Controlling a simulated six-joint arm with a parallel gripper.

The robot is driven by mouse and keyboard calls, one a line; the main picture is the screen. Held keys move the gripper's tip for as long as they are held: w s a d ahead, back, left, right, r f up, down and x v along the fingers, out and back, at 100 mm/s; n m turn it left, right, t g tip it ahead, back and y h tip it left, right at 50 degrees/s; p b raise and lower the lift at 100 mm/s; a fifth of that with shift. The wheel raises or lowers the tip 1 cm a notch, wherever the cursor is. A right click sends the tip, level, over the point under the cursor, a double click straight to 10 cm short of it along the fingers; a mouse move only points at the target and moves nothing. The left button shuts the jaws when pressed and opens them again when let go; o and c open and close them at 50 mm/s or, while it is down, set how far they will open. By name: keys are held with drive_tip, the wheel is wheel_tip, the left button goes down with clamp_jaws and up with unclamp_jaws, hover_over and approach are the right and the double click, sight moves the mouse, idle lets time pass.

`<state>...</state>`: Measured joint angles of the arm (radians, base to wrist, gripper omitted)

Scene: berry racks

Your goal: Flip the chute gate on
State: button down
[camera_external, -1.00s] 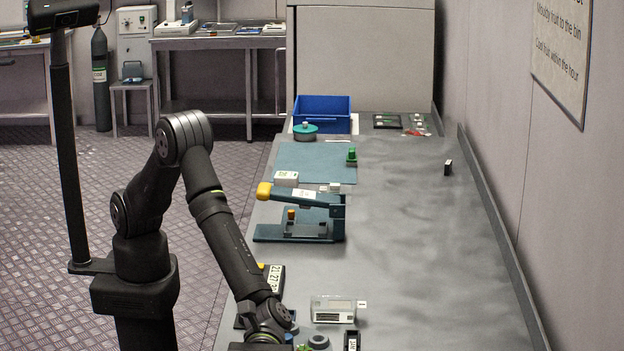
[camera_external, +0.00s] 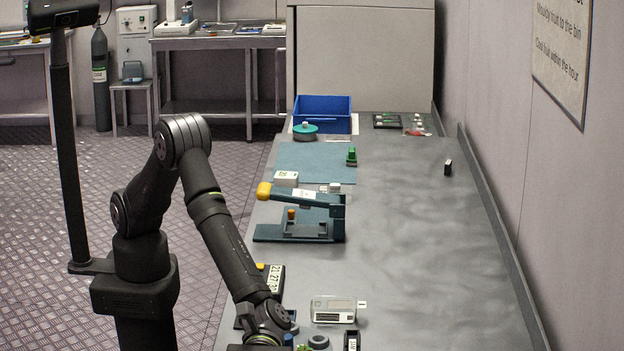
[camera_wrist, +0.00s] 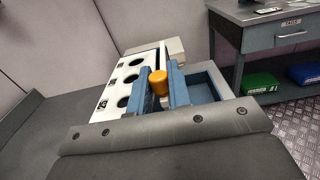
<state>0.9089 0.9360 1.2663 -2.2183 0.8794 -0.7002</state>
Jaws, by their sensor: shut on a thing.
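In the wrist view, an orange knob (camera_wrist: 159,83) stands up between blue parts, beside a white panel (camera_wrist: 128,80) with round dark holes. It looks like the handle of the chute gate, but I cannot read any on or off mark. My gripper (camera_wrist: 161,92) is shut on the orange knob, with a blue finger on each side of it. What lies under the knob is hidden by the fingers and the grey gripper body. In the external view my gripper is cut off at the bottom edge, and I cannot make out the gate there.
In the external view a teal press (camera_external: 300,216) with a yellow-tipped lever stands mid-bench. A grey display box (camera_external: 333,310) and a numbered block (camera_external: 275,278) sit near my wrist. A blue bin (camera_external: 322,108) is at the back. The bench's right side is mostly clear.

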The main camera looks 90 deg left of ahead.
wheel_tip(320, 180, up, 5)
drive_tip(key=shift+f, duration=0.1)
drive_tip(key=c, duration=1.4)
unclamp_jaws()
drive_tip(key=shift+a, duration=0.25)
drive_tip(key=a, duration=1.7)
